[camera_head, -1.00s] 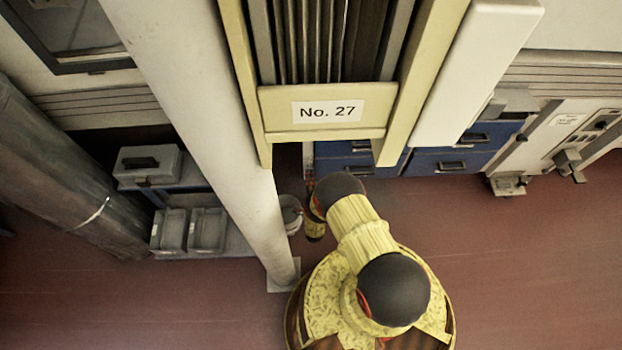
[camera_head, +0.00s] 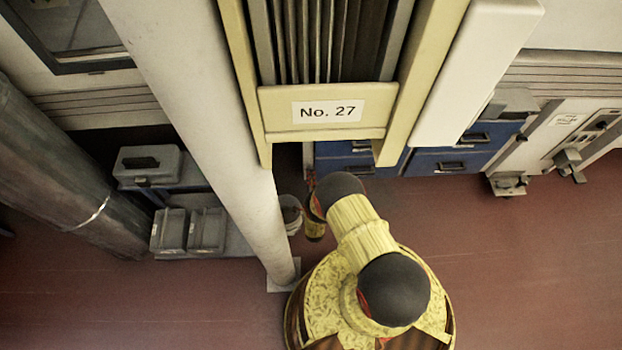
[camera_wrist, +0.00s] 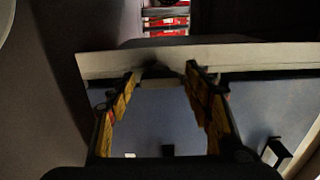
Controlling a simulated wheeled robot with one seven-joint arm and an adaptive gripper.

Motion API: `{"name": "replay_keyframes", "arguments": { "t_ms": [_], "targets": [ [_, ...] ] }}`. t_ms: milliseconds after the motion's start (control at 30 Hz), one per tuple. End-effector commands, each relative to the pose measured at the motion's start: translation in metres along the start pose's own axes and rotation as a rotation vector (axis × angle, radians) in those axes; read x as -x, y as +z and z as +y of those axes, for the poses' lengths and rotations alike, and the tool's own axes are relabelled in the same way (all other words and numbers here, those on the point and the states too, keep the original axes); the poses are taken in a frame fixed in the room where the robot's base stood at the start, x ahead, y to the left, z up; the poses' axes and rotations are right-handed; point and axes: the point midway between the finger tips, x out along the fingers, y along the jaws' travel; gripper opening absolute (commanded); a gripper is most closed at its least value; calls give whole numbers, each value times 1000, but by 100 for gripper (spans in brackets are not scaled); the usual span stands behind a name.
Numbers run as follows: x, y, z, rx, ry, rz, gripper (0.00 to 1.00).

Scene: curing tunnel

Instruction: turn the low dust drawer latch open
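In the wrist view my gripper (camera_wrist: 162,73) has its two yellow-padded fingers spread apart, pointing at a pale horizontal edge. A small dark piece (camera_wrist: 157,70) lies between the fingertips at that edge; it may be the latch, but it is too dark to tell its turn or whether the fingers touch it. A blue-grey smooth face (camera_wrist: 160,120) shows between and beside the fingers. In the head view my gripper is hidden past my arm, near blue drawers (camera_head: 450,162) low under the No. 27 panel (camera_head: 290,135). The latch cannot be made out there.
A pale post (camera_head: 235,170) stands left of my arm. A black handle (camera_wrist: 277,152) shows at the wrist view's right. The red floor (camera_head: 540,260) at right is clear.

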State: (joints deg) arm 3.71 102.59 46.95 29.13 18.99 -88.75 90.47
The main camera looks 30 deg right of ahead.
Motion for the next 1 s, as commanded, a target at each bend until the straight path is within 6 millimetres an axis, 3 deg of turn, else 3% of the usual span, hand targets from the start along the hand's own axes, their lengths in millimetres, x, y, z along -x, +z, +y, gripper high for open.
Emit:
{"name": "replay_keyframes", "arguments": {
  "t_ms": [467, 1000],
  "targets": [
    [6, 0, 1, 1, 2, -1, 58],
    [102, 1, 1, 2, 1, -2, 58]
  ]
}}
